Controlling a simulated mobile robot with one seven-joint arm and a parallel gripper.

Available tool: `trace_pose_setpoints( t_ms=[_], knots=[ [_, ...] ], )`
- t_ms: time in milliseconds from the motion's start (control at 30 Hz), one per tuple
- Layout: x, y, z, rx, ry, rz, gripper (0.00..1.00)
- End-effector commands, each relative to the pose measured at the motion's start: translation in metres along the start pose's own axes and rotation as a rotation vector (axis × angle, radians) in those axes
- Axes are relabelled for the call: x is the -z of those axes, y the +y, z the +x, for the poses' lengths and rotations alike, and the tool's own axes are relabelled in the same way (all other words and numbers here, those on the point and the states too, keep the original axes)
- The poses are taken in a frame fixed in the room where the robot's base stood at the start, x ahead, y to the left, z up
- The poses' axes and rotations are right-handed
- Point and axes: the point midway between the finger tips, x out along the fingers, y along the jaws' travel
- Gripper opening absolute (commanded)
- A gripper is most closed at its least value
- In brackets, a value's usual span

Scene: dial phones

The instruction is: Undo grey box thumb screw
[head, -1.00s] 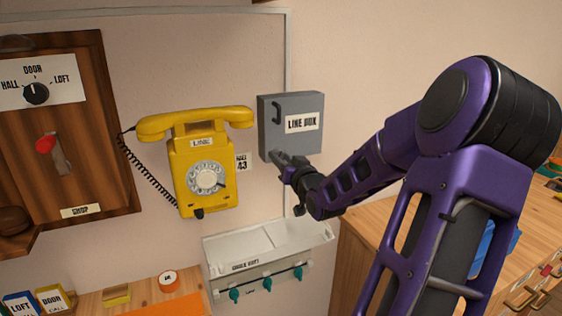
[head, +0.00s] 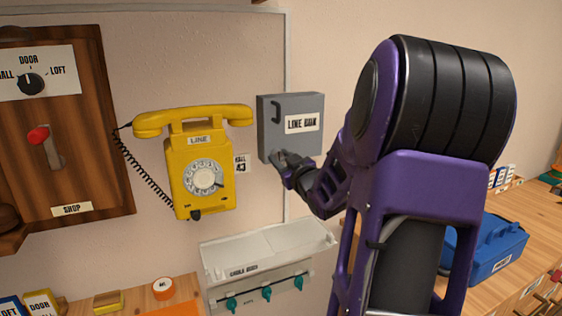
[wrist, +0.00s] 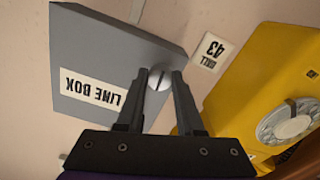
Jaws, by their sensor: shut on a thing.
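The grey line box (head: 290,112) hangs on the wall right of the yellow phone, its lid closed and labelled "LINE BOX". It also fills the upper left of the wrist view (wrist: 105,45). The thumb screw (wrist: 158,79) is a pale slotted round head at the box's edge in the wrist view. My gripper (wrist: 159,77) is shut on the thumb screw, one finger on each side of its head. In the head view my gripper (head: 282,160) is at the box's lower left corner and hides the screw there.
The yellow phone (head: 200,165) hangs close left of the box, with a small "43" label (head: 241,163) between. A pale tray (head: 262,245) with teal knobs sits below. A blue toolbox (head: 490,250) stands on the wooden counter at right.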

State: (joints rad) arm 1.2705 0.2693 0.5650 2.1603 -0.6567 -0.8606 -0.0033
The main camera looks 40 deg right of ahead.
Motion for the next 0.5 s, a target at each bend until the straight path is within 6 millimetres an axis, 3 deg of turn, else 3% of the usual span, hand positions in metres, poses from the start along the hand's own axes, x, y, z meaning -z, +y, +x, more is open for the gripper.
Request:
trace_pose_setpoints(
  t_ms=[333,367,500],
  knots=[
    [0.0003,-0.0001,0.0002,0.0,0.0,-0.001,0.0],
    [0.0003,-0.0001,0.0002,0.0,0.0,-0.001,0.41],
    [0.0001,-0.0001,0.0001,0.0,0.0,-0.001,0.67]
  ],
)
